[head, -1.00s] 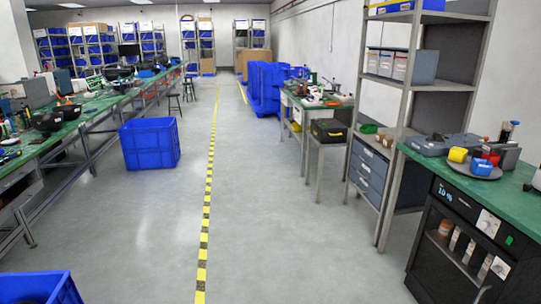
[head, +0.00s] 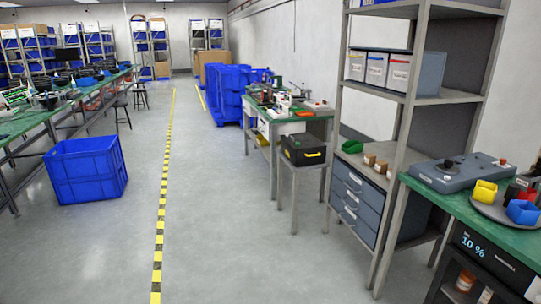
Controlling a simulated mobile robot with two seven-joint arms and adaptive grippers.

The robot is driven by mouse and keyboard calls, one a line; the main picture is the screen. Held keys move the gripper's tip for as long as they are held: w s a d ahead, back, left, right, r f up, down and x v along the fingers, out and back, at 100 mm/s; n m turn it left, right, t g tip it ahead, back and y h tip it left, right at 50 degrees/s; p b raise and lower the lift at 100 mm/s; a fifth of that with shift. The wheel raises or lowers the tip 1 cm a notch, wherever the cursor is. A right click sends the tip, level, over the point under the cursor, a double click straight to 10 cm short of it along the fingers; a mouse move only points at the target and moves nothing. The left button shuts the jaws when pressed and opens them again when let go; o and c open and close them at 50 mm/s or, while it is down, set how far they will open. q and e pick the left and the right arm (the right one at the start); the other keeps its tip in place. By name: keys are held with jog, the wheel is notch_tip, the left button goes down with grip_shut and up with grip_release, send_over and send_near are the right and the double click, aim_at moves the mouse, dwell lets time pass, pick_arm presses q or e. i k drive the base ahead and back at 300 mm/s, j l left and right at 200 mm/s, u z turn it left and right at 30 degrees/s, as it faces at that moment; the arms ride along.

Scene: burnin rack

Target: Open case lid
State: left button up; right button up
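A black case (head: 304,150) with a yellow handle or latch on its front sits on a small grey stand (head: 301,172) right of the middle in the head view. Its lid looks shut, though it is small at this distance. Neither of my grippers is in view, and nothing touches the case.
Open floor (head: 220,230) lies in front, with a yellow-black tape line (head: 162,200) running away. A blue crate (head: 86,170) stands on the left. A grey shelf rack (head: 405,130), drawer unit (head: 353,205) and green-topped bench (head: 480,225) bound the right side.

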aim_at(307, 141)
jog(key=i+l+z, duration=0.1)
jog(key=i, duration=0.8)
jog(key=i+z, duration=0.1)
jog(key=i, duration=0.75)
jog(key=i+z, duration=0.15)
jog(key=i, duration=0.75)
jog(key=i+j+z, duration=0.1)
jog(key=i, duration=0.8)
